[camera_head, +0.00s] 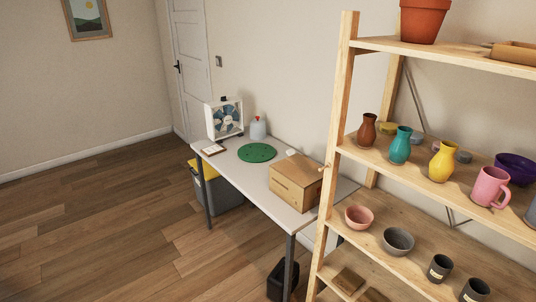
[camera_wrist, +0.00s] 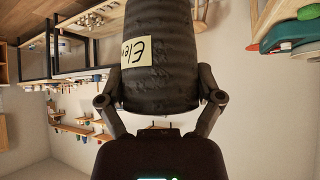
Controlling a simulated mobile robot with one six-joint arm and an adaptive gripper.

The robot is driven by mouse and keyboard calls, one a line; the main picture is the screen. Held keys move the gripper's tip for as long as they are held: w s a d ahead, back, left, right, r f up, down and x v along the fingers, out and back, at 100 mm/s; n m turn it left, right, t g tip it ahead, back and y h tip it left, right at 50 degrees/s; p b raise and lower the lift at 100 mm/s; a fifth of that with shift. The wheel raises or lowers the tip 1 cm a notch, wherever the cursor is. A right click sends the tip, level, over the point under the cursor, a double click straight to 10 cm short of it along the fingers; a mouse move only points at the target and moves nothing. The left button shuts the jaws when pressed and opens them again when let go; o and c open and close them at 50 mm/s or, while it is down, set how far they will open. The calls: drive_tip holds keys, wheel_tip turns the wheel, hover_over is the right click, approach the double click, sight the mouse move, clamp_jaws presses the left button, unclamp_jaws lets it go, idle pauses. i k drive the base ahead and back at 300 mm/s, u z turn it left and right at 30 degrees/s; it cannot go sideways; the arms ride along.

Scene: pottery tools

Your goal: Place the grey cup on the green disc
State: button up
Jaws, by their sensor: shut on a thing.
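My gripper (camera_wrist: 160,100) is shut on a dark grey cup (camera_wrist: 158,60) in the wrist view. The cup has ridged sides and a cream paper label with handwriting, partly readable. One finger presses on each side of it. Its upper end in the picture is cut off by the frame edge. The green disc (camera_head: 257,152) lies flat on the white table (camera_head: 228,168) in the head view, and nothing stands on it. My gripper does not show in the head view, so its distance from the disc cannot be told.
A wooden shelf (camera_head: 400,185) with vases, bowls and small dark cups (camera_head: 440,268) fills the right side.

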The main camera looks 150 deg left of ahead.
sight(257, 152)
drive_tip(key=z, duration=0.05)
drive_tip(key=k, duration=2.55)
drive_tip(key=u, duration=1.7)
